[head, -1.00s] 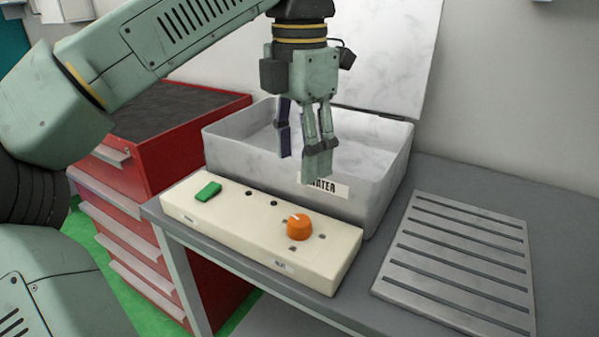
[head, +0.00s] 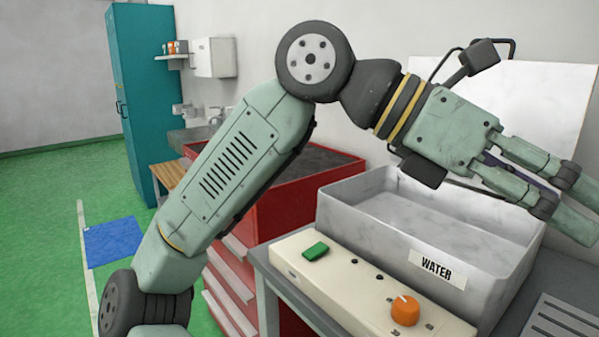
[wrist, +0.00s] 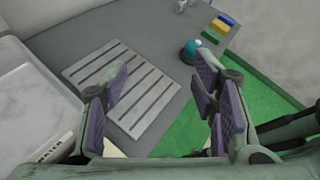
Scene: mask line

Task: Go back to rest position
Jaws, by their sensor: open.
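My gripper (head: 566,205) is raised at the right of the head view, tilted with its fingers pointing right and slightly down. It is above the right side of the grey water basin (head: 375,215), whose front bears a WATER label. In the wrist view the gripper (wrist: 160,105) has its purple finger pads wide apart with nothing between them. Below it in that view lies the slotted grey plate (wrist: 125,90) on the table. My arm spans the middle of the head view, bent at a high elbow.
A cream control panel (head: 350,290) with a green button (head: 315,251) and an orange knob (head: 405,311) stands before the basin. A red drawer cabinet (head: 265,215) is at its left. Colored blocks (wrist: 220,27) and a teal-topped object (wrist: 190,50) sit at the table's far end. Green floor is open at left.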

